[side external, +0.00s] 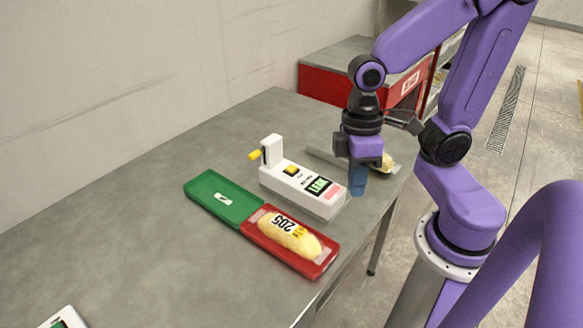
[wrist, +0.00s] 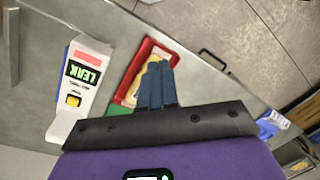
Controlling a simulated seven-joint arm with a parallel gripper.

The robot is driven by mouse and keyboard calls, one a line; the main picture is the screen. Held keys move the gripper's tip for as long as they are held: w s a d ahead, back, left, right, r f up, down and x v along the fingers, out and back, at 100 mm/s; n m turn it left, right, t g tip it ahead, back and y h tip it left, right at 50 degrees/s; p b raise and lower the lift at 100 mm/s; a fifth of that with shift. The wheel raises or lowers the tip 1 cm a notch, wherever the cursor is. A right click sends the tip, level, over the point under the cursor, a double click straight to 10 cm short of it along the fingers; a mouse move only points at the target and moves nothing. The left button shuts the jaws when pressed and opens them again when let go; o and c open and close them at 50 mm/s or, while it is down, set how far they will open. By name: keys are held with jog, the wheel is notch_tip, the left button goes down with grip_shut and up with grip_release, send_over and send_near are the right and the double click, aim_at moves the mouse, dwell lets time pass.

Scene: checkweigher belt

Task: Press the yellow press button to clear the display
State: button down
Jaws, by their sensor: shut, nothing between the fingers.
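A white device (side external: 305,200) stands on the table, with a yellow button (side external: 291,169) on its top and a lit green display (side external: 319,186) beside it. My gripper (side external: 358,192) has blue fingers, shut and empty, pointing down just right of the device's display end in the side view. In the wrist view the fingers (wrist: 157,75) are apart from the button and overlap the red tray.
A green tray (side external: 200,190) and a red tray (side external: 315,271) lie in front of the device. The red one holds a yellow pack (side external: 300,240) marked 205. A yellow-tipped lever (side external: 255,155) sticks out at the device's far end. A grey tray (side external: 322,150) lies behind.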

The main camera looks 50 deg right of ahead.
jog(key=w+m+y, duration=0.5)
jog(key=w+m, duration=0.9)
jog(key=w, duration=0.1)
jog(key=m+t, duration=0.8)
jog(key=m, duration=0.5)
send_over(295, 168)
jog(key=shift+f, duration=0.45)
jog(key=shift+f, duration=0.1)
jog(key=shift+f, duration=4.35)
jog(key=shift+f, duration=0.15)
